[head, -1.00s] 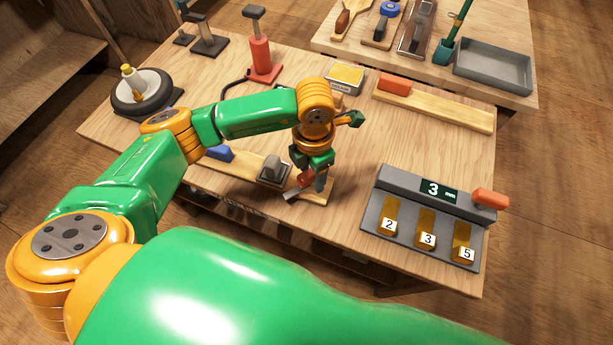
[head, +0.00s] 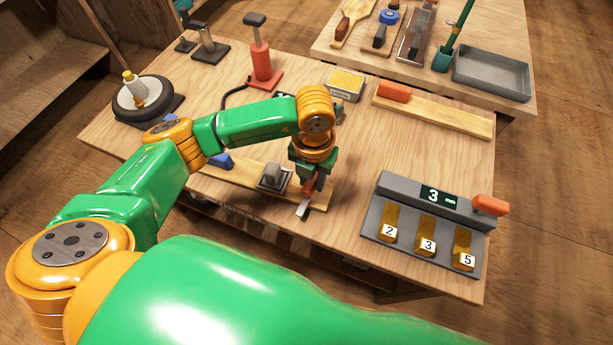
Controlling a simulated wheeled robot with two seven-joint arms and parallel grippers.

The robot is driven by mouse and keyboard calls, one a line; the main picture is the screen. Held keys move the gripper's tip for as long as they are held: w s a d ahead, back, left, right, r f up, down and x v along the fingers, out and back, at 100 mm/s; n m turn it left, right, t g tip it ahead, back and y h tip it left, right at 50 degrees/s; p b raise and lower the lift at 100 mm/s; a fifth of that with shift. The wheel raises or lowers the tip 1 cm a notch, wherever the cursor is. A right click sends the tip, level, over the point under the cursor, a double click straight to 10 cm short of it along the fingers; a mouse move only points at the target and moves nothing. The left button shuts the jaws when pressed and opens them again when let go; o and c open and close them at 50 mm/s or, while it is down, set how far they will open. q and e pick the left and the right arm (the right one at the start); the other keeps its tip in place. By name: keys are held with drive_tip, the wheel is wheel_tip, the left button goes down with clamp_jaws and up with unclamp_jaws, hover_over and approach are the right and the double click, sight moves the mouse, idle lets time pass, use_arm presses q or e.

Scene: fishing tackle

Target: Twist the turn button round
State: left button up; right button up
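The turn button looks to be the small red-orange piece with a flat grey metal end (head: 303,211) at the right end of a narrow wooden board (head: 239,178). It points down toward the table's front edge in the head view. My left gripper (head: 313,183) is pointed down right at its red part and covers some of it. The fingertips are small and partly hidden, so I cannot tell whether they are closed on it. A grey block (head: 272,178) sits on the board just left of the gripper. My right gripper is out of view.
A grey gauge unit (head: 423,225) with a "3 mm" display and numbered yellow tabs stands to the right. A reel (head: 143,98), a red pump-like post (head: 261,65) and a yellow-topped box (head: 345,84) stand farther back. Clear table lies between gripper and gauge.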

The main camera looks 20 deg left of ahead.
use_arm(q)
drive_tip(key=o, duration=0.6)
drive_tip(key=shift+o, duration=0.2)
wheel_tip(320, 180, up, 7)
drive_tip(key=p, duration=0.5)
drive_tip(key=shift+r, duration=0.15)
drive_tip(key=shift+f, duration=0.2)
